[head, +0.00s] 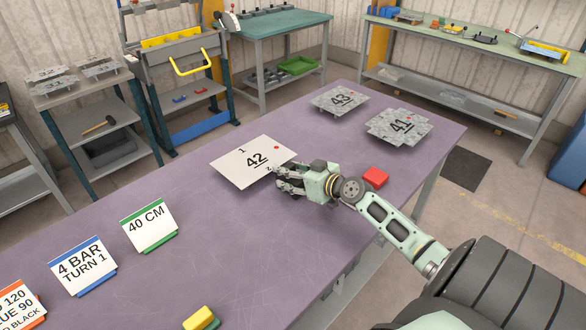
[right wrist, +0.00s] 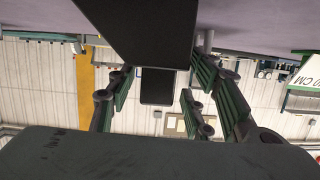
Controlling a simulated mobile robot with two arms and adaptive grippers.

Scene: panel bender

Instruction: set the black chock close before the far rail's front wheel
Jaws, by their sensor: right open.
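I see no black chock, rail or wheel that I can make out in the head view. My right gripper (head: 280,183) is open, low over the purple table, its fingertips at the right corner of the pale plate marked 42 (head: 252,162). In the right wrist view the open fingers (right wrist: 160,100) stand apart, with a small dark rectangle (right wrist: 157,86) between them. A large dark flat shape (right wrist: 150,35) covers the top middle there. I cannot tell what either dark shape is. My left gripper is not in view.
The purple table (head: 185,215) holds plates 43 (head: 338,101) and 41 (head: 399,126), a red block (head: 375,177), a yellow-green block (head: 201,319) and standing cards (head: 149,223). A green-topped bench (head: 275,23) and a long bench (head: 470,42) stand behind.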

